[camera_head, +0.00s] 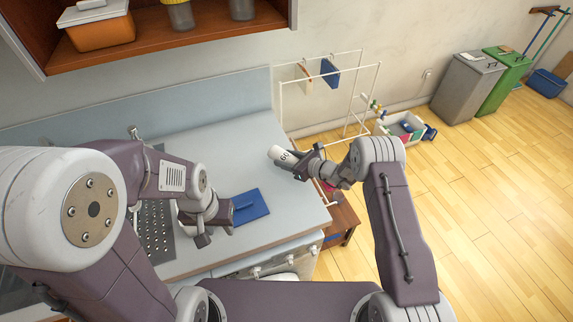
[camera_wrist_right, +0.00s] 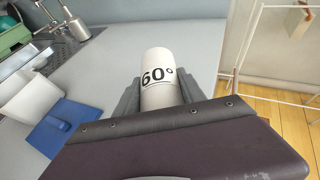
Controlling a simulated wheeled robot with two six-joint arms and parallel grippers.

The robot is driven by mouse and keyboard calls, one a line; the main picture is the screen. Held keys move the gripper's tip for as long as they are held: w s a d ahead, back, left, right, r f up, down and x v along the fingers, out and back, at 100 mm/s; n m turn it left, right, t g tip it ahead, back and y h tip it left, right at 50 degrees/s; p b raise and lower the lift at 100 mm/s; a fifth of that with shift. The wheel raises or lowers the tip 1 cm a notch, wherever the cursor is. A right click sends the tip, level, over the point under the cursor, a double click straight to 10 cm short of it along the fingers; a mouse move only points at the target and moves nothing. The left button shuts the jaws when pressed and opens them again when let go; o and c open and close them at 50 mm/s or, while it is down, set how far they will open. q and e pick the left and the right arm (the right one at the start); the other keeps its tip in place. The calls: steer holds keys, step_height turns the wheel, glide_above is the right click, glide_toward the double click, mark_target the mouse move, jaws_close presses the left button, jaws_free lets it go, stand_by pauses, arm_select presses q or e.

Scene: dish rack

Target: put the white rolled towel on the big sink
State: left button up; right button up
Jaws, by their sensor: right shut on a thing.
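My right gripper (camera_head: 292,163) is shut on a white cylindrical roll (camera_head: 277,153) printed "60". In the right wrist view the roll (camera_wrist_right: 158,72) sits between both fingers (camera_wrist_right: 158,98) and is marked "60°". I cannot tell from its surface whether it is cloth. It is over the right part of the counter, near its right edge. The metal sink area (camera_head: 156,236), with a perforated surface, is at the left of the counter, largely hidden by my left arm. My left gripper (camera_head: 217,227) is low over the counter beside the blue mat; its opening is unclear.
A metal faucet (camera_head: 133,132) stands behind the sink. A white wire rack (camera_head: 325,90) stands right of the counter. A wooden shelf (camera_head: 150,35) overhangs at the upper left. The counter's back middle is clear.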

step_height(320, 180, down, 3)
steer(key=shift+r+p, duration=0.1)
steer(key=shift+p, duration=0.25)
steer(key=shift+f, duration=0.35)
steer(key=shift+f+b, duration=0.2)
steer(key=shift+b, duration=0.1)
steer(key=o, duration=1.5)
